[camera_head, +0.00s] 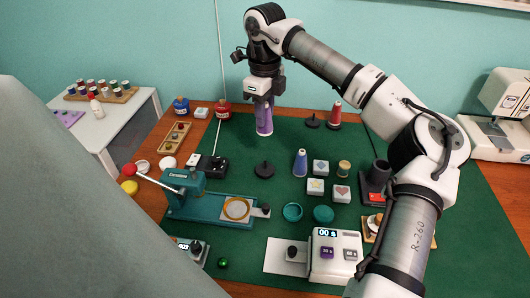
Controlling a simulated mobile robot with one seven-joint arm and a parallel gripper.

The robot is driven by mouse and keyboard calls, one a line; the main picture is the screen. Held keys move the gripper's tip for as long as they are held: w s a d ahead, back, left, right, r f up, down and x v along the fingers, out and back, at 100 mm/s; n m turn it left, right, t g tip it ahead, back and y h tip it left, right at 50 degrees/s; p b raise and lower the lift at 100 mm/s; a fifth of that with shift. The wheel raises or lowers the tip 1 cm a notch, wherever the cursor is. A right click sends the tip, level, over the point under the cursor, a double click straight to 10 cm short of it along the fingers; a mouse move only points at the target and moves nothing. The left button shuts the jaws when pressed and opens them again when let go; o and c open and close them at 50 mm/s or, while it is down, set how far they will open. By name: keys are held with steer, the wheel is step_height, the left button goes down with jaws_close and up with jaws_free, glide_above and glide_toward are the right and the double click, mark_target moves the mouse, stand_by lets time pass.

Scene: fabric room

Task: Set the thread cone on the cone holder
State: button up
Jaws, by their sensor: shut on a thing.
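My gripper (263,99) points down near the back of the green mat, shut on a purple thread cone (264,122). The cone looks upright; whether its base touches the mat or hangs just above is hard to tell. A black cone holder (264,170), a disc with a short peg, stands bare in front of the held cone. Another bare black holder (313,122) stands to the right of the cone. A red cone (335,112) stands on a dark base beside that. A blue-violet cone (300,162) stands at mid-mat.
Patterned blocks (315,187) and teal round dishes (323,214) lie right of centre. A teal press (195,190) with a red-knobbed lever stands left. A white scale-like device (335,250) is in front. A red bottle (223,110) stands left of my gripper. Grey fabric covers the lower left.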

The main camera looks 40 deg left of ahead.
mark_target(265, 161)
step_height(265, 161, down, 13)
steer(key=shift+f+p, duration=0.15)
steer(key=shift+p, duration=0.55)
steer(key=shift+f, duration=0.2)
steer(key=o, duration=1.1)
steer(key=shift+c, duration=0.2)
steer(key=shift+r, duration=0.1)
step_height(265, 161, up, 12)
steer(key=shift+r+b, duration=0.1)
steer(key=shift+b, duration=0.6)
